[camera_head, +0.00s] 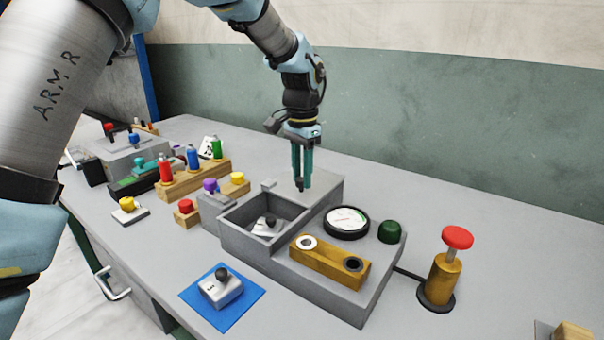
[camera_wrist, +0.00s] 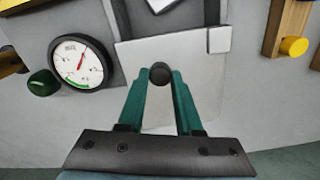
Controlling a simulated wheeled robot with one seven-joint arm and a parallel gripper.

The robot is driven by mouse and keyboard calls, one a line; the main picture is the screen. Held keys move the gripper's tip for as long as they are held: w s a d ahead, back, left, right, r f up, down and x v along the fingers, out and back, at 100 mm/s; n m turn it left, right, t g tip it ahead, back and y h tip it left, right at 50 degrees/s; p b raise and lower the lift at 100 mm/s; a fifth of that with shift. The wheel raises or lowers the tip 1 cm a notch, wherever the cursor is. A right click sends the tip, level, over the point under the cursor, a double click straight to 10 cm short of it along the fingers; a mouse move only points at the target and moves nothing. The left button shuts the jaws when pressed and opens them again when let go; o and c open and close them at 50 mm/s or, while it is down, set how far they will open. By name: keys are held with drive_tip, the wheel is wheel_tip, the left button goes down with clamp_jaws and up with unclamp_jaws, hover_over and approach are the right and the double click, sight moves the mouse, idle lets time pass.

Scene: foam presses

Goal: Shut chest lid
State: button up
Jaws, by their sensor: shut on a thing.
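The grey chest (camera_head: 232,240) stands in the middle of the bench with its square compartment uncovered. A grey block with a dark knob (camera_head: 268,226) sits inside. The flat grey lid (camera_head: 325,186) lies level at the back of the chest, beside the opening; it also fills the middle of the wrist view (camera_wrist: 190,65). My gripper (camera_head: 302,187) points down over the lid. In the wrist view its green fingers (camera_wrist: 160,85) are closed on the lid's round dark knob (camera_wrist: 160,73). The fingers mostly hide the knob in the head view.
A gauge (camera_head: 346,222), a green dome (camera_head: 390,231) and a brass-coloured bar (camera_head: 328,263) sit right of the opening. A red-topped plunger (camera_head: 441,270) stands further right. A blue mat (camera_head: 240,312) bears another knobbed block (camera_head: 220,288). Coloured pegs in a wooden rack (camera_head: 195,180) stand left.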

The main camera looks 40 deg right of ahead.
clamp_jaws()
idle(0.7)
